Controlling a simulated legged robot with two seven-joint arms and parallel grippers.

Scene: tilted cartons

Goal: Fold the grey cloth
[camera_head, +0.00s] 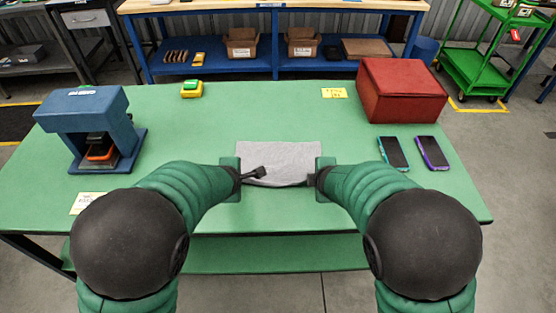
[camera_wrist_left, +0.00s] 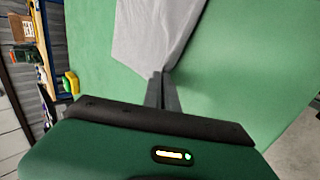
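The grey cloth (camera_head: 282,158) lies near the front middle of the green table, roughly rectangular, with its front edge slightly curved. My left gripper (camera_head: 261,173) is at its front left part. In the left wrist view the cloth (camera_wrist_left: 152,30) narrows to a corner at the left fingertips (camera_wrist_left: 161,74), which are close together and appear shut on it. My right gripper (camera_head: 312,180) is at the cloth's front right corner. Its fingers are small and mostly hidden by its own hand, so whether they grip the cloth cannot be told.
A blue press-like stand (camera_head: 85,115) is at the table's left. A yellow-green item (camera_head: 192,89) and a yellow label (camera_head: 334,93) lie behind the cloth. A red box (camera_head: 402,90) and two phones (camera_head: 393,153) (camera_head: 431,152) are at right. Green table around the cloth is clear.

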